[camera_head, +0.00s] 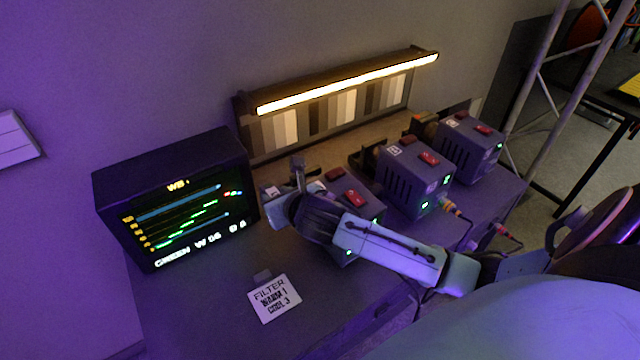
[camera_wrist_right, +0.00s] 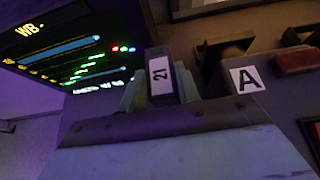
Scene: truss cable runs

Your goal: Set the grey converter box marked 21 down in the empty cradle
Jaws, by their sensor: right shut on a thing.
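My right gripper (camera_head: 287,188) is over the left end of the row of units, to the right of the monitor. It is shut on the converter box marked 21 (camera_wrist_right: 158,82), a small dark grey block with a white label. In the right wrist view the box stands between the two fingertips. In the head view I cannot make it out clearly. A dark open bracket (camera_wrist_right: 222,52), apparently a cradle, is just right of the box, beside the white A label (camera_wrist_right: 246,79). I see nothing in it, though part is cut off. The box and bracket look apart. My left gripper is out of view.
A monitor (camera_head: 175,200) stands close left of my gripper. My arm partly hides the nearest unit with red buttons (camera_head: 355,198). Units B (camera_head: 415,185) and C (camera_head: 470,150) stand to the right with cables. A filter card (camera_head: 274,298) lies in front. A lamp bar (camera_head: 350,82) is behind.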

